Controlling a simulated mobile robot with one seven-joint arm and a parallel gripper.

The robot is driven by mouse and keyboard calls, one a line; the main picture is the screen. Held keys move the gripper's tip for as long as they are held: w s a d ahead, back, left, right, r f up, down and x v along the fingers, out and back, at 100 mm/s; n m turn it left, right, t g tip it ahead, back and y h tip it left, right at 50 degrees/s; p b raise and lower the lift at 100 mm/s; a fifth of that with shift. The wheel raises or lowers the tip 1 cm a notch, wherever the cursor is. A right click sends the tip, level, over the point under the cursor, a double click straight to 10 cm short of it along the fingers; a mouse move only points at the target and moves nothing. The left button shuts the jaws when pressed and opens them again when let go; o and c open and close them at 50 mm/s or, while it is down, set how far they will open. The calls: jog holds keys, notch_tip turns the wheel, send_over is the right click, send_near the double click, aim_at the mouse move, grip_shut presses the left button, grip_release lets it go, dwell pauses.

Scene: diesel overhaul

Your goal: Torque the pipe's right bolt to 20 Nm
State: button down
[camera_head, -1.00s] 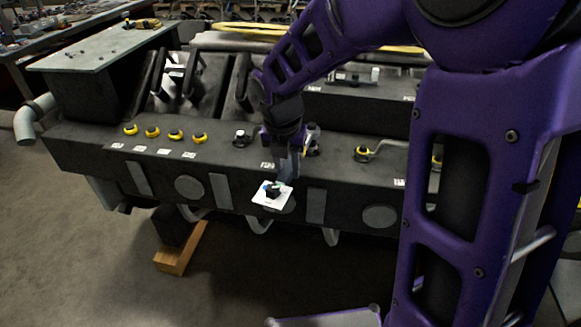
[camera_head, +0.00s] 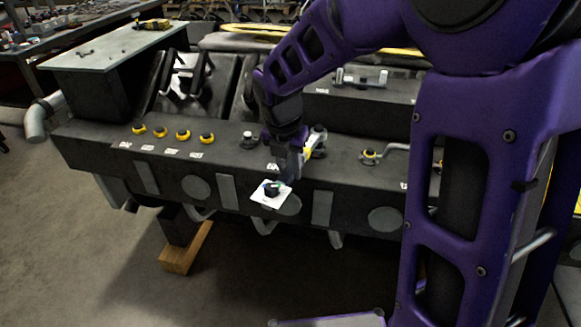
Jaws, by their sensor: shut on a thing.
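My gripper (camera_head: 287,172) points down at the front edge of the dark engine block (camera_head: 100,152), near its middle. A bent silver pipe (camera_head: 398,148) lies on the block's top to the right of my gripper. A yellow-ringed bolt (camera_head: 369,155) sits at its left end. Its right end is mostly hidden behind my purple arm, with only a bit of yellow showing.
Several yellow-ringed caps (camera_head: 183,135) stand in a row on the block's left, with white labels below. A grey plate (camera_head: 110,48) with small tools lies at the back left. A wooden block (camera_head: 184,250) is under the engine. The floor in front is clear.

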jog(key=shift+w+a+r, duration=0.1)
jog(key=shift+a, duration=0.1)
jog(key=shift+w+a, duration=0.25)
jog(key=shift+a, duration=0.1)
jog(key=shift+a+m, duration=0.1)
jog(key=shift+m, duration=0.2)
jog(key=shift+w+r, duration=0.1)
jog(key=shift+r, duration=1.6)
jog(key=shift+r, duration=0.1)
jog(key=v, duration=0.3)
jog(key=w+v, duration=0.1)
jog(key=v, duration=0.1)
jog(key=shift+d+r, duration=0.25)
jog(key=shift+r, duration=0.2)
